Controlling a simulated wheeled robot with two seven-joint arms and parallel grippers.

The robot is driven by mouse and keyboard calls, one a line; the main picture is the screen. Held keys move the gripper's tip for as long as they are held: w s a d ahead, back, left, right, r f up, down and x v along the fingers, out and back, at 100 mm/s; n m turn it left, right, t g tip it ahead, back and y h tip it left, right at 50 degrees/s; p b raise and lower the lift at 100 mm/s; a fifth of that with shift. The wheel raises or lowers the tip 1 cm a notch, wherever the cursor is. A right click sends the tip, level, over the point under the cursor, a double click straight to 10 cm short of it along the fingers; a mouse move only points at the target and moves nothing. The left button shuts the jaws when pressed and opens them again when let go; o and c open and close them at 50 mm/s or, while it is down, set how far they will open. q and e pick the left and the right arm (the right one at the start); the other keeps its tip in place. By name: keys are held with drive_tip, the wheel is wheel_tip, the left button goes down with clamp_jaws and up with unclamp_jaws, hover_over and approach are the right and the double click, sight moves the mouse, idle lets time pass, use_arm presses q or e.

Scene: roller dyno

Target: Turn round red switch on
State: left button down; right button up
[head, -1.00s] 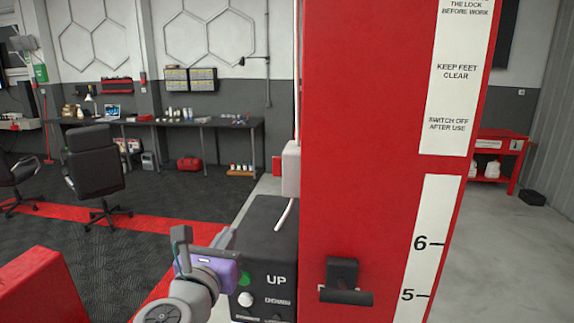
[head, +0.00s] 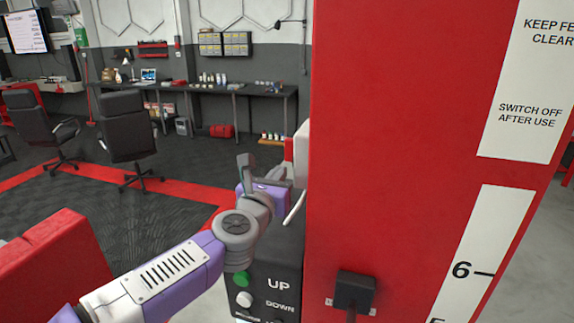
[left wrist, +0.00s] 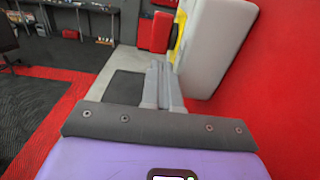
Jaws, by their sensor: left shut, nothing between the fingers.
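A pale grey box (head: 301,155) is fixed to the left side of the red column (head: 400,130). In the left wrist view this box (left wrist: 217,45) has a yellow plate (left wrist: 180,38) on its far face. A red knob-like part (left wrist: 162,31) stands by that plate, seen edge-on, and looks like the round red switch; its turned position cannot be read. My left gripper (head: 245,164) is shut and empty, left of the box. In the left wrist view its fingertips (left wrist: 159,68) point toward the red part, seemingly without touching. My right gripper is not in view.
A dark control box (head: 285,250) with a green button (head: 241,279), a white button (head: 244,299) and UP and DOWN labels sits below. A black bracket (head: 355,290) juts from the column. Open floor lies left.

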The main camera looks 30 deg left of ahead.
sight(290, 158)
use_arm(q)
drive_tip(key=x, duration=0.6)
drive_tip(key=shift+s, duration=0.1)
drive_tip(key=shift+a+r, duration=0.1)
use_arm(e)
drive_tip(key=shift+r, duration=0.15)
